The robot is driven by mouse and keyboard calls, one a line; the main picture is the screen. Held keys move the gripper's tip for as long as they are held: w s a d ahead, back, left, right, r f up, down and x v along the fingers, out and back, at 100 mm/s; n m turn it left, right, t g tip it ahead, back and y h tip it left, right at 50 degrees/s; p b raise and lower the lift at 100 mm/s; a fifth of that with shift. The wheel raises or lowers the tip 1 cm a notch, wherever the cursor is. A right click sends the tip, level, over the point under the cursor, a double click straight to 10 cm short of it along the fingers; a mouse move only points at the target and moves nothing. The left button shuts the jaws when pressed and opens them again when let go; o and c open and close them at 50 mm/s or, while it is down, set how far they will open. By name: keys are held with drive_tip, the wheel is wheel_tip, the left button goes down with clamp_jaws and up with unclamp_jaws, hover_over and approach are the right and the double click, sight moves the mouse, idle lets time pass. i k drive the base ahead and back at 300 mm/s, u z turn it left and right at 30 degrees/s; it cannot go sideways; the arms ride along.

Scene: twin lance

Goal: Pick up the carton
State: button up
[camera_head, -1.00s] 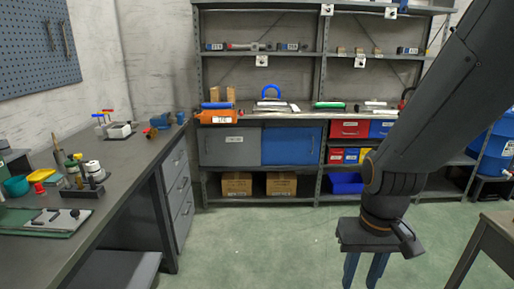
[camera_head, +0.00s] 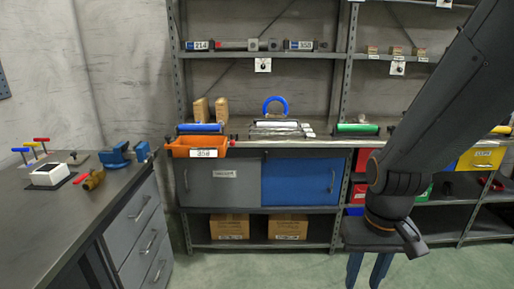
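Two brown cardboard cartons stand side by side on the bottom shelf of the grey rack, under the cabinet doors: a left carton (camera_head: 230,227) and a right carton (camera_head: 288,227). Which one the task means I cannot tell. My gripper (camera_head: 367,273) points down in the lower right of the picture, to the right of both cartons and apart from them. Its two blue fingers are spread with a gap between them and hold nothing visible. The fingertips are near the bottom edge of the picture.
A grey workbench (camera_head: 65,215) with drawers stands at the left. The rack's grey door (camera_head: 215,185) and blue door (camera_head: 298,180) are above the cartons. An orange bin (camera_head: 199,146) sits on the rack's counter. The green floor (camera_head: 265,270) before the cartons is clear.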

sight(200, 107)
drive_tip(key=i, duration=2.15)
drive_tip(key=u, duration=0.55)
